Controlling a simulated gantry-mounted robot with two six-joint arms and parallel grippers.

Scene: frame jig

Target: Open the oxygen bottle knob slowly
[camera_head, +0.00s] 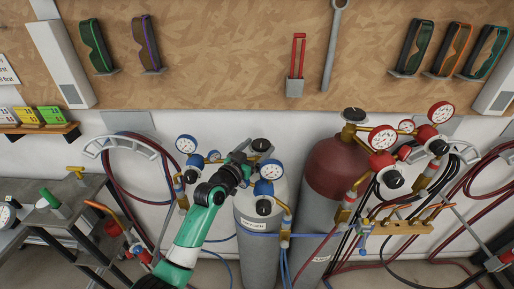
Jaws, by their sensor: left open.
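The oxygen bottle (258,225) is a grey cylinder with a pale top and a label on its front, standing left of centre. Its black knob (262,145) sits on top of the valve, between blue-rimmed gauges. My left gripper (244,160), on a green and white arm from the bottom, is open at the knob's lower left. Its dark jaws partly cover the valve, and I cannot tell whether they touch the knob. My right gripper is not in view.
A dark red bottle (333,168) with red gauges stands close on the right. Blue gauges (186,144) flank the valve closely. Hoses hang on both sides. A workbench (70,235) is at left. Goggles (97,46) and a red padlock (295,86) hang on the board behind.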

